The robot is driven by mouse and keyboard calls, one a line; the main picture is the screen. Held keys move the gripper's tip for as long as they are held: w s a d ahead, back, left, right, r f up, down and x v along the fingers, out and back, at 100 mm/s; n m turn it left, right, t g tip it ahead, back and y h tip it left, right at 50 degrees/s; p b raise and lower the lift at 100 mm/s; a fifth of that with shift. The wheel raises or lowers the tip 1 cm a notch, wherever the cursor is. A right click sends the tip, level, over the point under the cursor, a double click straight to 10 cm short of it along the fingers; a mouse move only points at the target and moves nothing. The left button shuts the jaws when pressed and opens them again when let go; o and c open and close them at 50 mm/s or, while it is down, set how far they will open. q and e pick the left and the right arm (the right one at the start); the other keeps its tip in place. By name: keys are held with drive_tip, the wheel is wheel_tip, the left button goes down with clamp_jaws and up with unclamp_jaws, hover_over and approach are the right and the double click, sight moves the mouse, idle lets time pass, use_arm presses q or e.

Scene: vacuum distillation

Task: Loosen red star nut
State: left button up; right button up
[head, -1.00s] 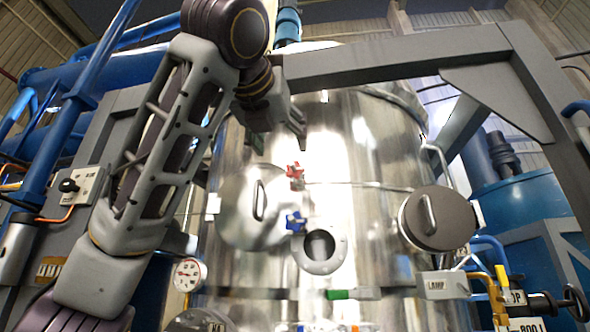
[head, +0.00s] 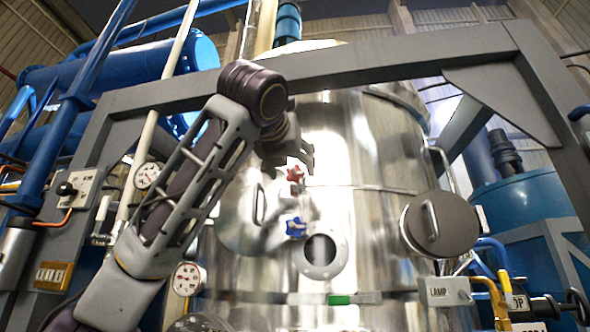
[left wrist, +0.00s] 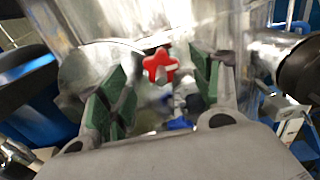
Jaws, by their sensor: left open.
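The red star nut (head: 295,174) is on the front of the shiny steel vessel (head: 345,150), above a blue star nut (head: 295,227). In the left wrist view the red star nut (left wrist: 159,66) shows between the spread green-padded fingers of my left gripper (left wrist: 160,95), farther out than the fingertips. In the head view my left gripper (head: 303,160) is just above the red star nut, close to it in the picture. Whether it touches cannot be told. The blue star nut also shows in the left wrist view (left wrist: 180,123). My right gripper is not seen.
A round hatch with a handle (head: 250,212) is left of the nuts, partly behind my arm. A round flange port (head: 320,251) lies below them and a dark round cover (head: 438,223) to the right. A grey frame beam (head: 400,62) crosses above.

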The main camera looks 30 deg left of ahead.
sight(295, 184)
use_arm(q)
drive_tip(key=shift+p+x, duration=0.6)
drive_tip(key=shift+x, duration=1.9)
drive_tip(key=c, duration=1)
drive_tip(key=shift+c, duration=0.2)
